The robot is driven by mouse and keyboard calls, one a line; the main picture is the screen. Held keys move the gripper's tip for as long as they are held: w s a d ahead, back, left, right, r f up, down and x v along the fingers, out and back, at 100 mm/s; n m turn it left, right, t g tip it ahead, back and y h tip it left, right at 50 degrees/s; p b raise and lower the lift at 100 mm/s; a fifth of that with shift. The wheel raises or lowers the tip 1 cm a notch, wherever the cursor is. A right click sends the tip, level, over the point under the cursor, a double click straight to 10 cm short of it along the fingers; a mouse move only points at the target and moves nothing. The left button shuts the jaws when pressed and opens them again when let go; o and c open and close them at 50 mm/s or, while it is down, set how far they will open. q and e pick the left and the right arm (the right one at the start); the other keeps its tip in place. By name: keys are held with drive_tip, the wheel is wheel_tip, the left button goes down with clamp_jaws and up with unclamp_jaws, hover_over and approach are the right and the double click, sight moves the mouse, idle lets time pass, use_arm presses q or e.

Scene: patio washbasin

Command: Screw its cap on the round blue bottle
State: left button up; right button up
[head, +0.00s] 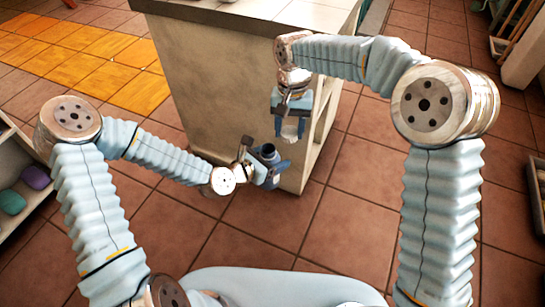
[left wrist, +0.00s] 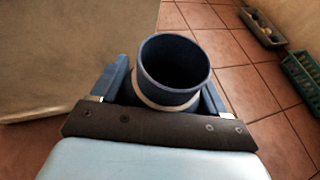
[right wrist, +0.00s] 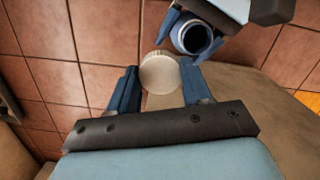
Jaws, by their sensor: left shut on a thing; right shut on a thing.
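The round blue bottle (head: 267,152) is held in my left gripper (head: 270,168), in front of the counter, with its open mouth facing up. The left wrist view shows the bottle's dark open neck (left wrist: 174,68) with a pale ring below it, between the fingers. My right gripper (head: 291,122) is above and to the right of the bottle, pointing down, shut on a pale ribbed cap (right wrist: 160,73). The cap also shows in the head view (head: 290,131). In the right wrist view the bottle (right wrist: 192,38) is beyond the cap, apart from it. Most of the bottle's body is hidden.
A shelf at the left holds a purple thing (head: 36,177) and a green thing (head: 11,202). The tiled floor (head: 345,225) at right of the grippers is clear.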

drive_tip(key=a, duration=0.1)
drive_tip(key=s+a+r, duration=0.1)
drive_tip(key=a, duration=0.1)
drive_tip(key=a+r, duration=0.1)
drive_tip(key=a, duration=0.1)
drive_tip(key=shift+s+a+r, duration=0.1)
drive_tip(key=shift+s+a, duration=0.1)
drive_tip(key=shift+f, duration=2.05)
drive_tip(key=shift+s, duration=0.1)
drive_tip(key=shift+f, duration=0.85)
drive_tip(key=shift+f, duration=0.55)
